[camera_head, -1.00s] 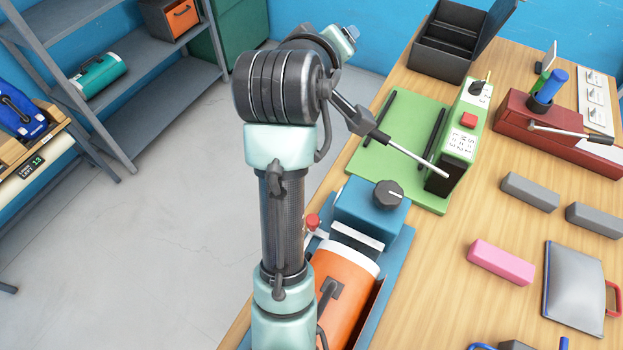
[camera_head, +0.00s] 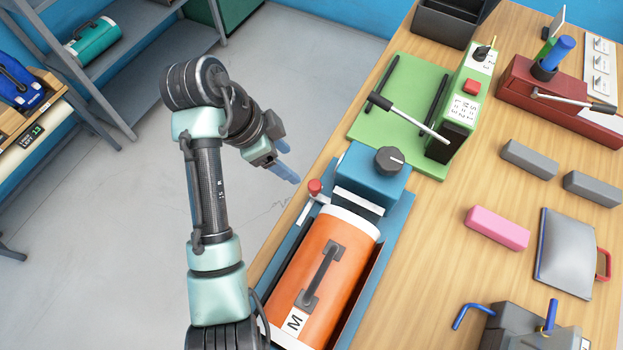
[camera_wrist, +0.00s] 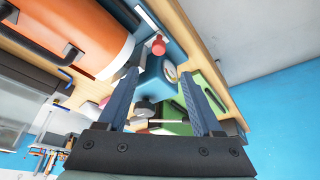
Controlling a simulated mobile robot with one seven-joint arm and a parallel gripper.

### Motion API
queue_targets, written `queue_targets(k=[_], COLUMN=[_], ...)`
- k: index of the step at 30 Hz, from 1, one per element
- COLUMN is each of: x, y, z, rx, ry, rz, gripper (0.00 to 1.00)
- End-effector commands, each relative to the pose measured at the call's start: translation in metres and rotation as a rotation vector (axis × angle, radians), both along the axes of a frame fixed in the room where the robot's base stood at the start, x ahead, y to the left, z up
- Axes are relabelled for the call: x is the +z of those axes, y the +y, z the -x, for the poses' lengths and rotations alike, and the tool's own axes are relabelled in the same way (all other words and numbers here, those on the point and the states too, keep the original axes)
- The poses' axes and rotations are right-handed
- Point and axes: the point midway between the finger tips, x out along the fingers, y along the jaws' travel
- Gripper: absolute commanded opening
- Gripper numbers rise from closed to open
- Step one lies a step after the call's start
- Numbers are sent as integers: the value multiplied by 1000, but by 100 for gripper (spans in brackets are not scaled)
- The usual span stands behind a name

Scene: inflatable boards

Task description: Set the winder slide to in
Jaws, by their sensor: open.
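The blue winder-like unit (camera_head: 368,175) stands at the table's left edge with a black dial on top. A red knob (camera_head: 315,187) on a pale lever sits at its left side, near the white end of the orange roll (camera_head: 325,270); I cannot read any slide marking. My gripper (camera_head: 292,176) is open and empty, off the table edge, just left of and apart from the red knob. In the wrist view the open fingers (camera_wrist: 158,76) frame the blue unit (camera_wrist: 155,82), with the red knob (camera_wrist: 158,45) beyond the fingertips.
A green board (camera_head: 400,75) with a lever and a green box (camera_head: 468,95) lies behind the blue unit. A pink block (camera_head: 497,228), grey blocks (camera_head: 530,158) and a red device (camera_head: 545,95) are to the right. Open floor (camera_head: 270,80) lies left of the table.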

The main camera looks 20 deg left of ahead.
Motion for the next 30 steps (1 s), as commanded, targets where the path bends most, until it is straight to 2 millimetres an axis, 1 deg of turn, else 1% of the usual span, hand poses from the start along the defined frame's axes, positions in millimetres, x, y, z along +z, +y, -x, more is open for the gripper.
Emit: queue_targets(k=[5, 19, 22, 27, 30], x=[-11, -76, -85, -108, -116], y=[-3, -24, -30, -37, -40], z=[1, -13, -16, -22, -24], rx=[-27, -24, -22, -22, -21], ry=[4, 3, 6, 4, 3], rz=[2, 1, 3, 1, 1], gripper=[67, 67, 67, 67, 67])
